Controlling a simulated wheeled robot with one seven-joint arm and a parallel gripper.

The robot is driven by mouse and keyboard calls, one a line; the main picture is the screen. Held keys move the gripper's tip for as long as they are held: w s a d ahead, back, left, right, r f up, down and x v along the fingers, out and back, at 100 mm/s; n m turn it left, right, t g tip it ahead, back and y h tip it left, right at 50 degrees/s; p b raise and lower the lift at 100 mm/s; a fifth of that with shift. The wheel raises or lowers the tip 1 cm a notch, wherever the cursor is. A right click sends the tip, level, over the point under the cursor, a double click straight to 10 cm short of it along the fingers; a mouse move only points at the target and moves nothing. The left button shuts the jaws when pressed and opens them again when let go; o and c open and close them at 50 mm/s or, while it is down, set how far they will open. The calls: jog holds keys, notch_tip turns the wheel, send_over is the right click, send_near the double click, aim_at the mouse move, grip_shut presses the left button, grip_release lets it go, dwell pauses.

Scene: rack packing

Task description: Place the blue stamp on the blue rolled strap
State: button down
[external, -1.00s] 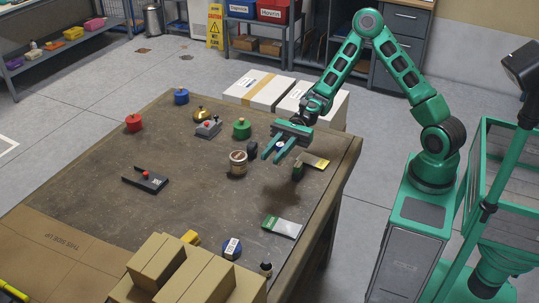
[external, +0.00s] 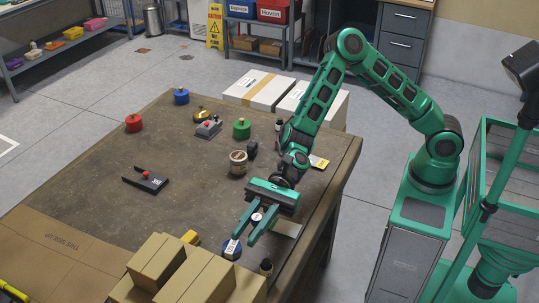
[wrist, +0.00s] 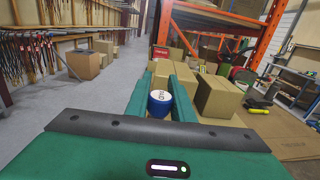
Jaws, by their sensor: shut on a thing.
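My gripper (external: 243,240) is shut on the blue stamp (external: 257,217), a small round piece with a pale top. It sits between the two long green fingers and also shows in the wrist view (wrist: 160,101) as blue with a white marked face. The blue rolled strap (external: 231,250), with a white label, lies at the front of the table. In the external view it is close to the fingertips and partly overlapped by one finger. I cannot tell the height of the stamp above the table.
Cardboard boxes (external: 205,280) stand at the front edge, with a yellow item (external: 190,237) and a small dark bottle (external: 266,267) close by. A green-and-white packet lies partly hidden under my gripper. A brown jar (external: 238,162) stands further back.

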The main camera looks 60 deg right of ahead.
notch_tip(320, 180, down, 4)
send_over(229, 249)
jog(key=a, duration=0.3)
notch_tip(229, 249, down, 8)
jog(key=shift+d+f, duration=0.15)
jog(key=shift+f, duration=1.85)
jog(key=c, duration=1.5)
grip_release()
jog(key=shift+f, duration=0.1)
jog(key=shift+c, duration=0.2)
jog(key=d, duration=0.2)
jog(key=shift+d, duration=0.35)
notch_tip(229, 249, up, 7)
jog(key=shift+d, duration=0.15)
